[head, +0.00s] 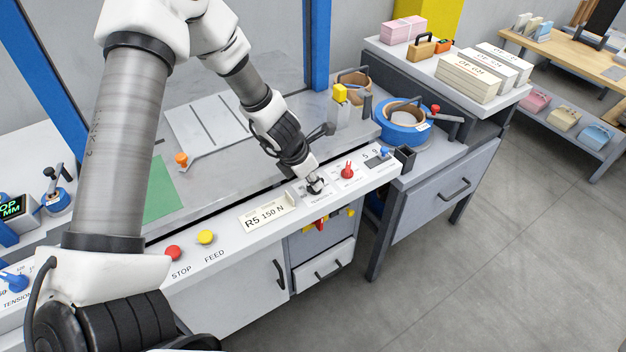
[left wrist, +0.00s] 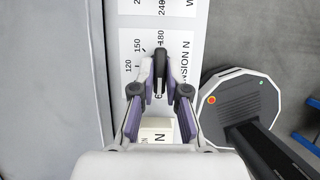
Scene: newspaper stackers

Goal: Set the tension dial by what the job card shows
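The job card (head: 268,215) lies on the front ledge of the bench and reads R5 150 N. The tension dial's black knob (left wrist: 160,70) shows in the left wrist view on a white plate marked TENSION N. Its tip points up towards the 180 mark, to the right of the 150 mark. My left gripper (head: 315,187) is down at the dial, right of the card; its two fingers (left wrist: 160,82) lie close on both sides of the knob and appear shut on it. In the head view the gripper hides most of the dial. My right gripper is not in view.
A red knob (head: 346,172) and a blue knob (head: 384,152) stand right of my gripper on the same ledge. STOP (head: 173,252) and FEED (head: 206,237) buttons are to the left. Another blue dial (head: 14,281) is at far left. A blue strap roll (head: 402,125) stands behind.

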